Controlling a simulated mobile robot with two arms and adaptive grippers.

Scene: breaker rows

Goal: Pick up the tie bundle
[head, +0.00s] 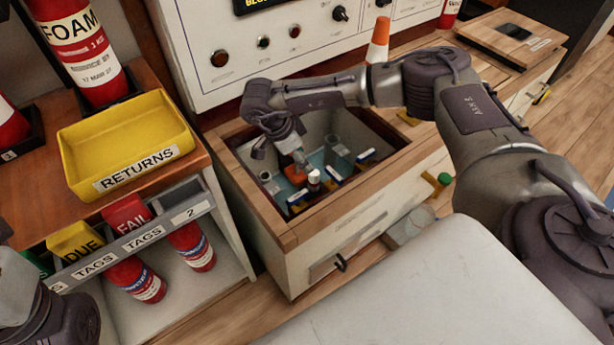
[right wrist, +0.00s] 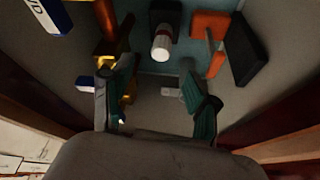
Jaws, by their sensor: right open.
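My right gripper (head: 299,160) reaches down into the open drawer (head: 277,231) under the grey panel. In the right wrist view my right gripper (right wrist: 158,80) is open, its two dark, teal-padded fingers apart. A small pale piece (right wrist: 172,92) shows between the fingers, close to the right one; I cannot tell what it is or whether it touches. I cannot pick out the tie bundle for certain among the drawer's contents; the gripper and shadow hide part of them. My left gripper is out of the head view.
A white-capped bottle (right wrist: 161,43), orange pieces (right wrist: 211,25), a dark block (right wrist: 243,50) and blue-and-white boxes (head: 366,156) crowd the drawer. Its wooden walls surround the gripper closely. A yellow RETURNS tray (head: 125,133) stands left; an orange cone (head: 378,42) stands behind.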

